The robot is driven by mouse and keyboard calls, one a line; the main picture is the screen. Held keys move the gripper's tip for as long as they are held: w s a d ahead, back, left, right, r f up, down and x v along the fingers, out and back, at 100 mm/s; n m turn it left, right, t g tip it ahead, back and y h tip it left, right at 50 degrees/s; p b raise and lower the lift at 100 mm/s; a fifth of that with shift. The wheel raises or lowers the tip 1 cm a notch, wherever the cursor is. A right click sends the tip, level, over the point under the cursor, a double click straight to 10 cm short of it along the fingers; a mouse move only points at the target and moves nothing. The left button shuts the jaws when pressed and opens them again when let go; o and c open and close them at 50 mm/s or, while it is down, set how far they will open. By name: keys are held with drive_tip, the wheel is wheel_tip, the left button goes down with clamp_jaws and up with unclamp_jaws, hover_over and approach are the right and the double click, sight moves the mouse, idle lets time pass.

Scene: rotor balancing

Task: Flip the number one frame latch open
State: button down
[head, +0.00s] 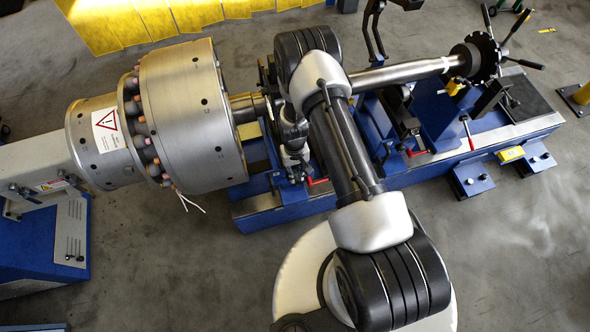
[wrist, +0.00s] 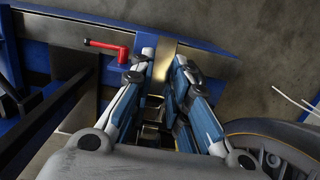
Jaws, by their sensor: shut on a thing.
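A red-handled lever (head: 316,181) sits on the blue frame just under my wrist. The same red handle (wrist: 110,47) shows in the wrist view, left of my fingers and apart from them. I cannot read a number on it, so I cannot tell whether it is the number one latch. My gripper (wrist: 162,72) points down at the frame. Its two fingers stand a little apart, with a brass-coloured metal part (wrist: 163,60) between them. In the head view my own arm hides the fingertips and most of what they hold.
A big steel drum coupling (head: 195,112) stands close on the left, with loose white wires below it. A steel shaft (head: 405,71) runs right to a dark hub. More red handles (head: 468,131) sit along the blue frame (head: 275,212). The floor in front is clear.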

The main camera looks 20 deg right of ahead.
sight(295, 170)
drive_tip(key=c, duration=1.5)
unclamp_jaws()
drive_tip(key=r, duration=0.4)
drive_tip(key=w+r, duration=0.1)
drive_tip(key=r, duration=0.7)
drive_tip(key=shift+w, duration=0.15)
